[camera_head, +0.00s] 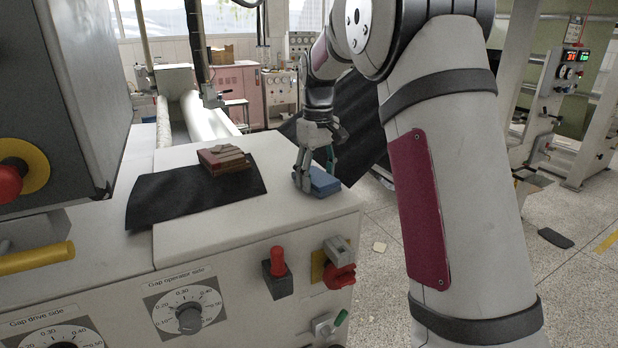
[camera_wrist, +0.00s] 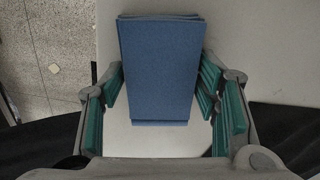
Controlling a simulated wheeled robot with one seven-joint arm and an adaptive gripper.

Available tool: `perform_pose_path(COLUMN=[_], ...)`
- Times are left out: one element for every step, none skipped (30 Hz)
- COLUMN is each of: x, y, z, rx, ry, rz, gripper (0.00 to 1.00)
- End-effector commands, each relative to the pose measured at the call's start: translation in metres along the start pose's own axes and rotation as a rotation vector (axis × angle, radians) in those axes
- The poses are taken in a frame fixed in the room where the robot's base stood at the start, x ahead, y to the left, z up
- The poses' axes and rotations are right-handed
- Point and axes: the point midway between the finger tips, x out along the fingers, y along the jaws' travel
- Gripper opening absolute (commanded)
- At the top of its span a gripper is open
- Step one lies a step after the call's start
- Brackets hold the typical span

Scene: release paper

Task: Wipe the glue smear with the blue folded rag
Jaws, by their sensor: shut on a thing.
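The blue folded rag (camera_head: 324,182) is at the right end of the white machine top in the head view. It fills the middle of the wrist view (camera_wrist: 160,70), with its folded layers showing at the near and far edges. My gripper (camera_head: 316,178) reaches down over it, with its green-padded fingers on either side. In the wrist view my gripper (camera_wrist: 160,95) is shut on the rag. Whether the rag rests on the surface or is just above it is hard to tell. I cannot make out a glue smear in either view.
A black sheet (camera_head: 165,199) lies on the white top (camera_head: 280,205) to the left, with a reddish-brown stack (camera_head: 224,160) on it. The top between sheet and rag is clear.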

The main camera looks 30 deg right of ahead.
Motion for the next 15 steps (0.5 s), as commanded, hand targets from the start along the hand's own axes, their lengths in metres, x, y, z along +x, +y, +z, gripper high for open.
perform_pose_path(x=[0.0, 0.0, 0.001, 0.002, 0.003, 0.003, 0.003, 0.003, 0.003, 0.003, 0.003, 0.003, 0.003, 0.003, 0.002], y=[0.002, 0.002, 0.003, 0.002, 0.002, 0.002, 0.001, 0.0, -0.002, -0.003, -0.005, -0.009, -0.011, -0.013, -0.017], z=[0.0, 0.0, 0.001, 0.001, 0.001, 0.001, 0.001, 0.0, 0.0, 0.0, -0.001, -0.001, -0.002, -0.002, -0.003], rx=[0.001, 0.001, 0.001, 0.0, 0.0, 0.0, -0.001, -0.001, -0.002, -0.002, -0.003, -0.004, -0.004, -0.004, -0.004], ry=[0.0, 0.0, 0.0, 0.0, -0.001, -0.001, -0.001, -0.001, -0.001, -0.002, -0.002, -0.002, -0.002, -0.002, -0.003], rz=[0.0, 0.0, -0.001, -0.001, -0.001, -0.001, -0.001, -0.001, -0.001, -0.002, -0.002, -0.003, -0.003, -0.003, -0.003], gripper=[0.34, 0.34, 0.34, 0.34, 0.34, 0.34, 0.34, 0.34, 0.34, 0.34, 0.34, 0.34, 0.34, 0.34, 0.34])
